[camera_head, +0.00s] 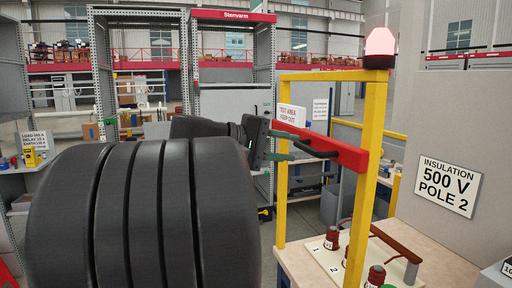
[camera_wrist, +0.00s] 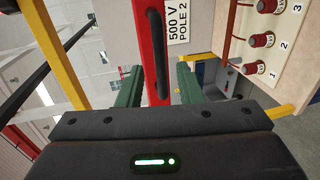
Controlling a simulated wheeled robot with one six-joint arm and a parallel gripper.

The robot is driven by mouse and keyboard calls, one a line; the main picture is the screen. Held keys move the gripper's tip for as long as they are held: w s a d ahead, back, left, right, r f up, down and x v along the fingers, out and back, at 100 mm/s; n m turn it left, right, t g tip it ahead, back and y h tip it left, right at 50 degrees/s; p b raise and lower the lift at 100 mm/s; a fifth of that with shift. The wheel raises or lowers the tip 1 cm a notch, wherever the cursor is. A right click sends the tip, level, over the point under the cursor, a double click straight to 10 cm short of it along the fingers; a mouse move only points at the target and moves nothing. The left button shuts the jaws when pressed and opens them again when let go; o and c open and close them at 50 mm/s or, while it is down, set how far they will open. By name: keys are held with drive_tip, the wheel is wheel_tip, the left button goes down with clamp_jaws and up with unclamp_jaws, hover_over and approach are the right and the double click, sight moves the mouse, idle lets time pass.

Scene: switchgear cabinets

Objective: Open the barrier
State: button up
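The barrier is a red bar (camera_head: 345,153) across a yellow frame (camera_head: 372,150), with a black handle (camera_head: 316,149) on its near face. In the wrist view the red bar (camera_wrist: 139,50) runs down the middle, with the black handle (camera_wrist: 157,50) along it. My gripper (camera_head: 288,146) is at the left part of the bar. Its green fingers stand apart. In the wrist view my gripper (camera_wrist: 158,82) has the handle in line between its fingers, with gaps on both sides and no clear contact. The dark gripper body hides the bar's lower part there.
A lit red lamp (camera_head: 380,44) tops the frame's right post. A bench (camera_head: 440,262) behind the bar carries a panel with red terminals (camera_head: 332,238). A grey wall with an insulation sign (camera_head: 447,187) stands right. A "test area" sign (camera_head: 291,115) hangs behind the bar.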

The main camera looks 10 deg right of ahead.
sight(306, 149)
drive_tip(key=b+v, duration=0.1)
drive_tip(key=v, duration=0.6)
drive_tip(key=shift+a, duration=0.2)
drive_tip(key=shift+r, duration=0.1)
drive_tip(key=p+x, duration=0.2)
drive_tip(key=x, duration=1.2)
drive_tip(key=shift+p, duration=0.3)
drive_tip(key=shift+s+a, duration=0.1)
drive_tip(key=shift+a, duration=0.05)
